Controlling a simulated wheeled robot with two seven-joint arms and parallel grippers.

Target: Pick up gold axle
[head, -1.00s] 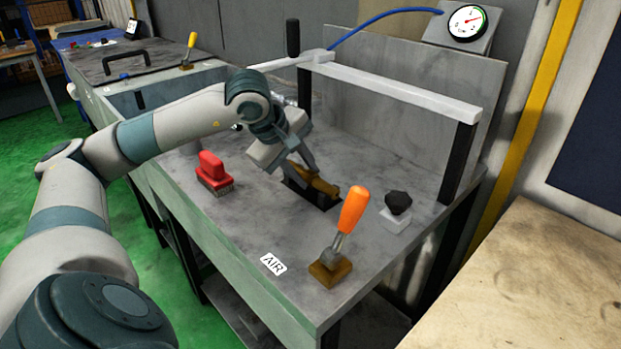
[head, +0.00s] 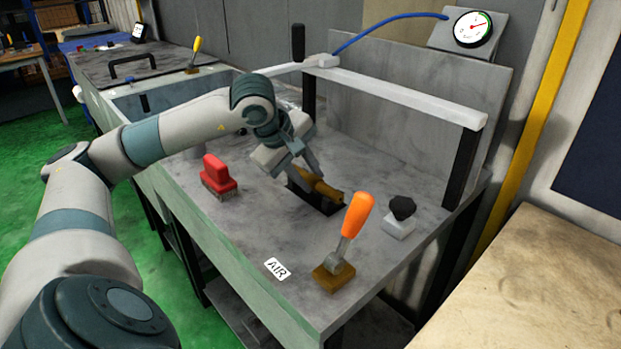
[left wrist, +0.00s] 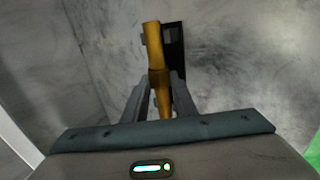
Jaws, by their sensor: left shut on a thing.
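The gold axle (head: 328,191) is a stepped golden-brown rod at the dark rectangular slot (head: 322,205) in the grey bench top. My left gripper (head: 312,174) reaches down from the left and is shut on the axle. In the left wrist view the axle (left wrist: 153,45) runs between the two grey fingers (left wrist: 158,82), with its far part extending beyond them beside the dark slot (left wrist: 174,50). I cannot tell whether the axle still touches the bench. My right gripper is not in view.
A red-handled brush (head: 218,177) stands left of the slot. An orange-handled lever (head: 355,217) and a black knob on a white base (head: 400,222) stand to the right. A white bar on black posts (head: 400,92) spans behind the slot. The front bench top near the AIR label (head: 276,269) is clear.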

